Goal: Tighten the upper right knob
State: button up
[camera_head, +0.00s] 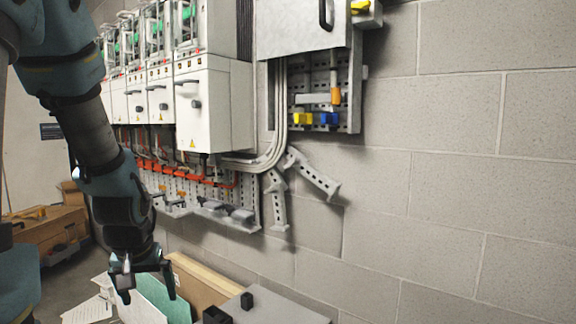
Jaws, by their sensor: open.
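A row of white drive cabinets hangs on the wall in the head view. The nearest cabinet (222,110) has a dark round knob (196,104) on its front, below a dark bar handle. The cabinet left of it has a similar dark knob (163,106). I cannot tell from this view which one counts as the upper right knob, or whether any is loose. My gripper (148,288) hangs low at the left with its fingers pointing down. It is open and empty, well below the cabinets and apart from the knobs.
A grey box (295,25) with a black handle hangs at upper right. Pale cables and metal brackets (318,176) run below it. Under my gripper are a green board (165,298), a brown carton and a grey surface (272,310) with a black block (247,300). Bare wall fills the right.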

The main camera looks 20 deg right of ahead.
jog(key=w+d+r+m+t+h, duration=0.2)
jog(key=w+d+r+t+h, duration=0.15)
jog(key=w+d, duration=0.9)
jog(key=t+h, duration=0.2)
jog(key=h, duration=1)
send_near(289, 165)
jog(key=shift+m+g, duration=0.25)
jog(key=shift+m, duration=0.05)
jog(key=p+x, duration=0.1)
jog(key=x, duration=0.4)
jog(key=p+x, duration=0.1)
jog(key=x, duration=0.2)
jog(key=shift+w+a+r+p, duration=0.1)
jog(key=shift+w+r+p, duration=0.05)
jog(key=shift+r+p, duration=0.2)
jog(key=shift+w+d+f, duration=0.1)
jog(key=shift+w+d, duration=0.25)
jog(key=shift+d, duration=0.25)
jog(key=shift+c, duration=0.2)
jog(key=c, duration=1.3)
jog(key=shift+c, duration=0.2)
